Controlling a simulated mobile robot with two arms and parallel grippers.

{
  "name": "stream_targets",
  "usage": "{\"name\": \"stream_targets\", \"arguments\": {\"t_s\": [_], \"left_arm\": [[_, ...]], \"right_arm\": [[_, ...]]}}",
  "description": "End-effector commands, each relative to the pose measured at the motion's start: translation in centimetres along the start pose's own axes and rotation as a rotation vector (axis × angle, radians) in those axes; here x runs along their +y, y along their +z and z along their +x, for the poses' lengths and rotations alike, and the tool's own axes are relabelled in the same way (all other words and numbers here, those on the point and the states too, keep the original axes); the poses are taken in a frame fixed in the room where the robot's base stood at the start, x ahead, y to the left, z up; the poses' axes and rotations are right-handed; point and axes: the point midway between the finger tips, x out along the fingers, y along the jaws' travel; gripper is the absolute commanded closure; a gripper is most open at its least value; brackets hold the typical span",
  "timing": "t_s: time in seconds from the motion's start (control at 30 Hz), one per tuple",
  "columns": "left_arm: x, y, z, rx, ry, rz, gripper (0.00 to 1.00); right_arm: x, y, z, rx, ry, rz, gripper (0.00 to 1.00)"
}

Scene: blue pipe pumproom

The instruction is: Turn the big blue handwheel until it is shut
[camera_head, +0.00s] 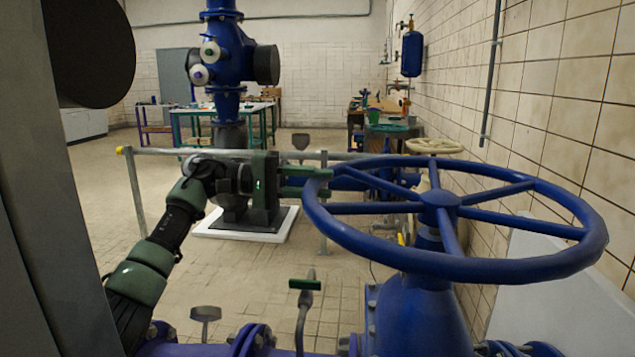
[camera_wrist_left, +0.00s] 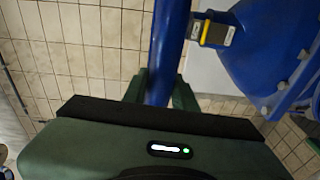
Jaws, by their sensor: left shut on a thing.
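The big blue handwheel (camera_head: 440,199) lies roughly level on top of a blue valve body (camera_head: 425,315) at the right of the head view. My left gripper (camera_head: 312,182) reaches in from the left and is shut on the left side of the wheel's rim. In the left wrist view, the blue rim (camera_wrist_left: 168,45) runs between the two green fingers of my left gripper (camera_wrist_left: 160,92). Part of the grip is hidden behind the gripper's dark body there. My right gripper is in neither view.
A grey rail (camera_head: 138,190) runs behind the wheel, with a white plinth (camera_head: 215,229) on the floor. A cream handwheel (camera_head: 434,146) stands farther back. The tiled wall (camera_head: 570,115) is close on the right. Blue flanged pipes (camera_head: 250,343) run along the bottom. Open floor lies at the left.

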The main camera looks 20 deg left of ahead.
Motion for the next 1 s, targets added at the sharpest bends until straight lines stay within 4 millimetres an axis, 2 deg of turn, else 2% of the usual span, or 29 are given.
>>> {"name": "stream_targets", "arguments": {"t_s": [0.13, 0.17, 0.23, 0.53, 0.63, 1.0], "left_arm": [[-0.2, 0.1, 0.0, -0.003, -0.003, 0.0, 1.0], [-0.2, 0.1, 0.0, -0.003, -0.003, 0.0, 0.7], [-0.2, 0.1, 0.0, -0.003, -0.003, 0.0, 0.51], [0.0, 0.0, 0.0, -0.001, -0.001, 0.0, 0.51], [0.0, 0.0, -0.7, 0.001, -0.001, 0.0, 0.51], [0.0, 0.0, -6.5, 0.001, -0.001, 0.0, 0.51]], "right_arm": [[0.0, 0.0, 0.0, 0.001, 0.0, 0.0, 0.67], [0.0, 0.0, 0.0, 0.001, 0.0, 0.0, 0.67], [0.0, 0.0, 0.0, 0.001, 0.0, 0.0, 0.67], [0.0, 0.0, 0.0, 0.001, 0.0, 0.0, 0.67], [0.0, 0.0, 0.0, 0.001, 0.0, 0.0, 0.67], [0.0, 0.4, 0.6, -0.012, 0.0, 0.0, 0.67]]}}
